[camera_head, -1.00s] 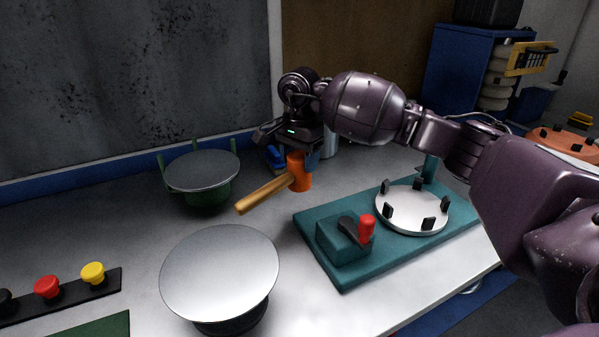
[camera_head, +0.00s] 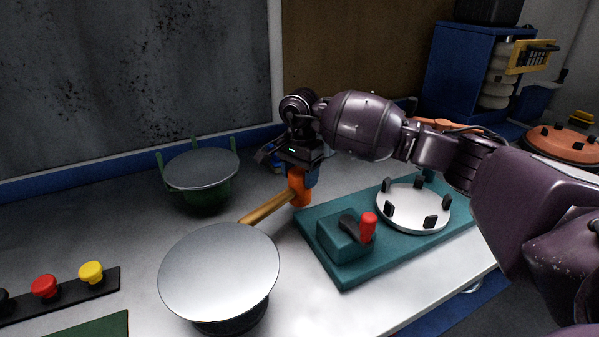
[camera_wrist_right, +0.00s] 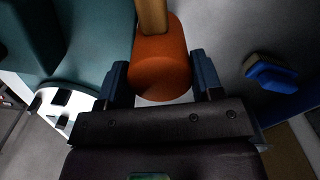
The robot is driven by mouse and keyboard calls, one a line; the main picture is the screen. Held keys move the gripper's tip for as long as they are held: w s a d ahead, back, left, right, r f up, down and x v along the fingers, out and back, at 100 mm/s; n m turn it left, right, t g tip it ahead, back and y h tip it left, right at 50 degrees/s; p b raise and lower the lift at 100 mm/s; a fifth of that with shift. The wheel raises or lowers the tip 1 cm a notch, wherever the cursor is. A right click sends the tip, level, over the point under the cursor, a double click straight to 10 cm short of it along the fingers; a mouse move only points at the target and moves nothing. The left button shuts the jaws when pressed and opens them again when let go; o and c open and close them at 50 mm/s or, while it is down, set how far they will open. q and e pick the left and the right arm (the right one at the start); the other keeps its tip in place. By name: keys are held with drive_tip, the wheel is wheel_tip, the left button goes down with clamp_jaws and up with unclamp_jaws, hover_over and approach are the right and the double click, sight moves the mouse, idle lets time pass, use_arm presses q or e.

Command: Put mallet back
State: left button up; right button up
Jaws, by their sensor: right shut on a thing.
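The mallet has an orange head (camera_head: 299,190) and a wooden handle (camera_head: 266,208). My right gripper (camera_head: 304,177) is shut on the mallet's orange head, over the worktop. The handle points toward the front left, and its end shows close to the far rim of the grey disc in the head view; I cannot tell if they touch. In the right wrist view the orange head (camera_wrist_right: 160,68) sits between the two blue fingers, with the handle running away at the top. My left gripper is not in view.
A teal base (camera_head: 345,272) with a red-knobbed lever and a pegged white disc (camera_head: 410,205) stands right of the mallet. A grey disc (camera_head: 220,270) is at front. A green pot-like stand (camera_head: 205,190) and a small blue object (camera_wrist_right: 270,75) are farther back.

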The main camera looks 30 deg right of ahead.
drive_tip(key=shift+f, duration=0.1)
drive_tip(key=o, duration=1.5)
drive_tip(key=shift+c, duration=0.2)
wheel_tip(320, 180, up, 13)
drive_tip(key=shift+p, duration=0.35)
